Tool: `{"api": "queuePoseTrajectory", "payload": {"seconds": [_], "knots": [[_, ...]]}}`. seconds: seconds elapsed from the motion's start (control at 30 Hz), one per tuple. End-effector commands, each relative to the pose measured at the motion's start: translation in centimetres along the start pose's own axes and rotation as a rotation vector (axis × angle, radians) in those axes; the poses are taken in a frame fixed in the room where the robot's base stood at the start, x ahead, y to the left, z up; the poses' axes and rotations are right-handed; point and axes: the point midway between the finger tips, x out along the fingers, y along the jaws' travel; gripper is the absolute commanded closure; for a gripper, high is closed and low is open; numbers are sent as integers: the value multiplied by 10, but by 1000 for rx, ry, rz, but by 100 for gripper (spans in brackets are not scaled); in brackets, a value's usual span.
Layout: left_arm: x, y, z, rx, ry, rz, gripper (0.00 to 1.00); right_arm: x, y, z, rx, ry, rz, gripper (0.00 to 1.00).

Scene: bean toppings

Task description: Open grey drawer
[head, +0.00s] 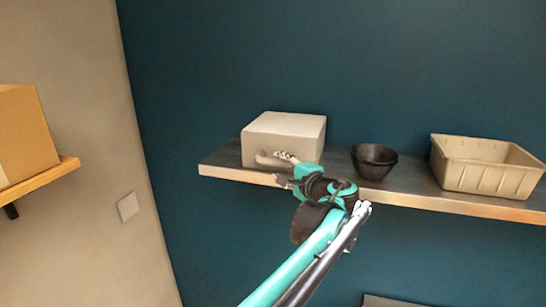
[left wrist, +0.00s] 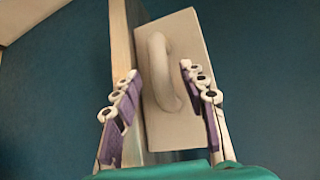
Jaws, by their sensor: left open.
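The grey drawer (head: 287,124) is a pale box on the wall shelf in the head view. It looks shut. Its curved handle (head: 264,160) sticks out from the front face. My left gripper (head: 284,168) is open in front of the drawer, by the handle, and hides part of the front. In the left wrist view the drawer front (left wrist: 184,34) appears turned on its side. The handle (left wrist: 157,62) lies between the open purple fingers of my left gripper (left wrist: 160,78); I see no grip on it. My right gripper is not in view.
The wooden shelf (head: 420,199) runs along the dark teal wall. A black bowl (head: 373,161) and a beige bin (head: 486,168) stand right of the drawer. A cardboard box (head: 22,135) sits on another shelf at far left. The space below the shelf is mostly free.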

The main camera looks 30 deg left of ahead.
Motion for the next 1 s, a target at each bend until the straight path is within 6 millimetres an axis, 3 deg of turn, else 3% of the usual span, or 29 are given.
{"api": "queuePoseTrajectory", "payload": {"seconds": [0.1,0.3,0.63,0.67,0.8,1.0], "knots": [[21,-2,1,0,-3,1,57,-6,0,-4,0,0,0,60],[44,-1,0,0,-1,1,57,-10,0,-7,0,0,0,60],[49,0,0,0,1,1,57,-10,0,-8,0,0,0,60],[49,0,0,0,1,1,63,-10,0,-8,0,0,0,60],[49,0,0,-1,1,1,100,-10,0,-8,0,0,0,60],[49,0,0,-1,1,2,100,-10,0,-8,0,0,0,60]]}}
